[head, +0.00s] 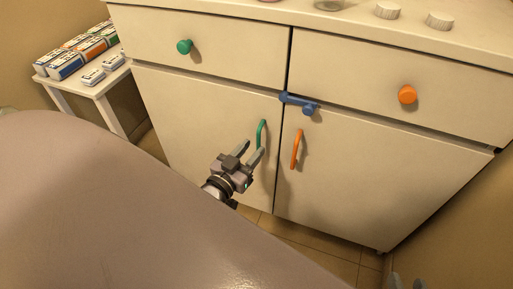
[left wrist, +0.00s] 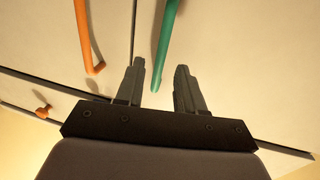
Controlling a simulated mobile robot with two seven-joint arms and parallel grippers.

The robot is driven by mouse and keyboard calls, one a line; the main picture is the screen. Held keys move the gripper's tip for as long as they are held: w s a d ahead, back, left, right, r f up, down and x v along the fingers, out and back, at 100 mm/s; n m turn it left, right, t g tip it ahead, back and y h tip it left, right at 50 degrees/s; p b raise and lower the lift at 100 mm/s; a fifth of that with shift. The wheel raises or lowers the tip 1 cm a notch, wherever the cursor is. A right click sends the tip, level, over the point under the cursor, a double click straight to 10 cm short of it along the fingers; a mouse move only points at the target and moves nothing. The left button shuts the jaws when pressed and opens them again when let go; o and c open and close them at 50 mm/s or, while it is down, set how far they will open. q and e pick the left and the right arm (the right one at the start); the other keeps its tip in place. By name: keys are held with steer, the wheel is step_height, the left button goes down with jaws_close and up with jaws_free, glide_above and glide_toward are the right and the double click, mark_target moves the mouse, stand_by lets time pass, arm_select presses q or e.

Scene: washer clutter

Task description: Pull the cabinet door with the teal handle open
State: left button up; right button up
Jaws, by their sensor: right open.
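The teal handle (head: 262,134) is an upright bar on the left lower cabinet door (head: 205,130), near the middle seam. That door looks closed. My left gripper (head: 251,152) is open just in front of the handle's lower part. In the left wrist view the teal handle (left wrist: 166,42) reaches down between the two spread fingertips (left wrist: 160,75), with gaps on both sides; I cannot tell how deep it sits. My right gripper (head: 406,282) shows only as grey fingertips, apart, at the bottom right edge.
A blue latch-like piece (head: 300,103) lies at the top of the doors by the seam. An orange handle (head: 296,149) is on the right door. Drawers above have a teal knob (head: 184,46) and an orange knob (head: 407,94). A white side table (head: 95,86) with boxes stands left.

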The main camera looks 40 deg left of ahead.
arm_select(q)
steer(key=shift+w, duration=1.3)
jaws_close()
